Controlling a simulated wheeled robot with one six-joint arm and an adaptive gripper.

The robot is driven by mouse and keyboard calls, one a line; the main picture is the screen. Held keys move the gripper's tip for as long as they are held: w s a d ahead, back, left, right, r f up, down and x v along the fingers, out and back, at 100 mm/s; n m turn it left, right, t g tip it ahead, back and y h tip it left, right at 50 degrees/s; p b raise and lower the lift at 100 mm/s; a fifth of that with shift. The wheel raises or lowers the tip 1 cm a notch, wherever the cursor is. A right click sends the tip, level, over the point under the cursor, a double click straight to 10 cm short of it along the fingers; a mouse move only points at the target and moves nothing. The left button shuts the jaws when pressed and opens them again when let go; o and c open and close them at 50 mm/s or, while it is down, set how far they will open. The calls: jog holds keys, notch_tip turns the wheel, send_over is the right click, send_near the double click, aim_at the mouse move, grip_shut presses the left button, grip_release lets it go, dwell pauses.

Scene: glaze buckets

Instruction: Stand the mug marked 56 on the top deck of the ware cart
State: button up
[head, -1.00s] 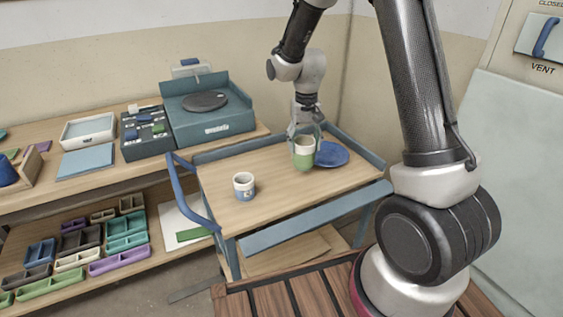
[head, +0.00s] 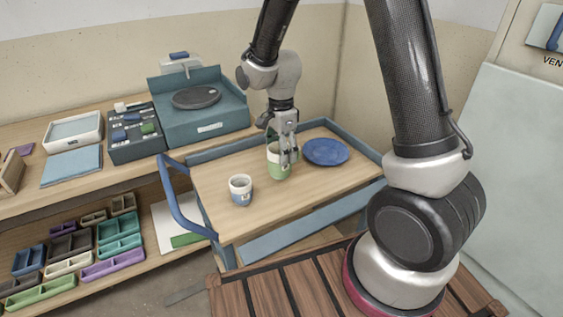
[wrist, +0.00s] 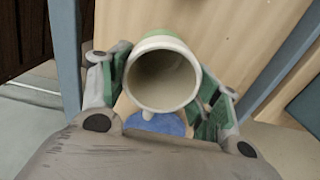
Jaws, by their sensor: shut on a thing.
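A green and cream mug (head: 274,168) is upright over the top deck of the ware cart (head: 228,222). My gripper (head: 286,158) is shut on it from above. In the wrist view, my gripper's fingers (wrist: 162,85) flank the mug, and I look down into its empty-looking inside (wrist: 160,80). I cannot tell whether its base touches the deck. A second mug, cream and blue (head: 240,190), stands upright on the deck to the left and nearer. No number is readable on either mug.
A blue plate (head: 326,151) lies on the deck, right of the held mug. The cart has a raised blue rim and a blue handle (head: 170,200) at left. A shelf with trays and a teal box (head: 205,118) stands behind left. Bare deck shows around the mugs.

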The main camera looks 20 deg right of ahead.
jog(key=shift+f, duration=1.95)
jog(key=shift+f, duration=0.15)
jog(key=o, duration=1.2)
jog(key=shift+o, duration=0.2)
notch_tip(320, 180, up, 12)
jog(key=s+d+r+n+t, duration=0.2)
jog(key=s+d+r+n, duration=0.6)
jog(key=r, duration=0.4)
jog(key=s+d+r+n+t, duration=0.1)
jog(key=s+d+n, duration=0.2)
jog(key=s, duration=0.4)
jog(key=s+d+r+n+t, duration=0.1)
jog(key=s+d+r+n, duration=0.1)
jog(key=s, duration=0.5)
jog(key=d+n, duration=0.1)
jog(key=n, duration=0.1)
jog(key=shift+s+d+r+n, duration=0.15)
jog(key=shift+d+n, duration=0.1)
jog(key=shift+n, duration=0.15)
